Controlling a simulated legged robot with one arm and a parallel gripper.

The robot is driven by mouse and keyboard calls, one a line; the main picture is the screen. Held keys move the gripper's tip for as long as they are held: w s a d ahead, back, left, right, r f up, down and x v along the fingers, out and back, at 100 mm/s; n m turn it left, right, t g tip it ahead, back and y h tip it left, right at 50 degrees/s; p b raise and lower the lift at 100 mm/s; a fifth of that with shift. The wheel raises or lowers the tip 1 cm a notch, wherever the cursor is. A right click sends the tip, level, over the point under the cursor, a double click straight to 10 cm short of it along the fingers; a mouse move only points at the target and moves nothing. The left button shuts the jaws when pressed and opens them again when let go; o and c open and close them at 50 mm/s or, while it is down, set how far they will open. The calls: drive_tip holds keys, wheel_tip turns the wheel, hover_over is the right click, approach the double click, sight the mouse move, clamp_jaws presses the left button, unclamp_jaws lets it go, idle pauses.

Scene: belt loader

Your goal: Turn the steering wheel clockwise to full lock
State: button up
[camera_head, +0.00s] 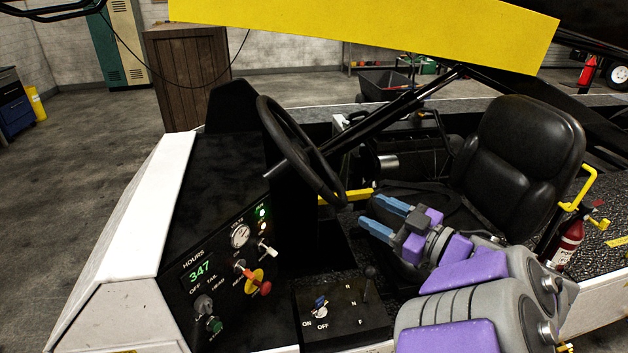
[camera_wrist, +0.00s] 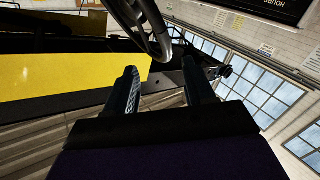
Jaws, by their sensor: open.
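The black steering wheel (camera_head: 300,155) stands tilted on the dark dashboard console, left of my gripper in the head view. My gripper (camera_head: 374,214), with blue fingers and purple arm links, is to the right of and below the wheel rim, in front of the seat, and apart from the rim. The fingers are spread with nothing between them. In the wrist view the wheel (camera_wrist: 150,28) shows at the top, beyond the fingertips of my gripper (camera_wrist: 160,82). Part of the wheel is cut off there.
The dashboard panel (camera_head: 225,265) carries a gauge, a red knob and a lit 347 display. A shifter box (camera_head: 341,312) sits below. A black seat (camera_head: 528,145) is behind my gripper. A yellow beam (camera_head: 360,30) crosses overhead. A fire extinguisher (camera_head: 567,240) stands at right.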

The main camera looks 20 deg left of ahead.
sight(321, 185)
drive_tip(key=b+x, duration=0.3)
drive_tip(key=x, duration=1.4)
drive_tip(key=shift+a, duration=0.15)
clamp_jaws()
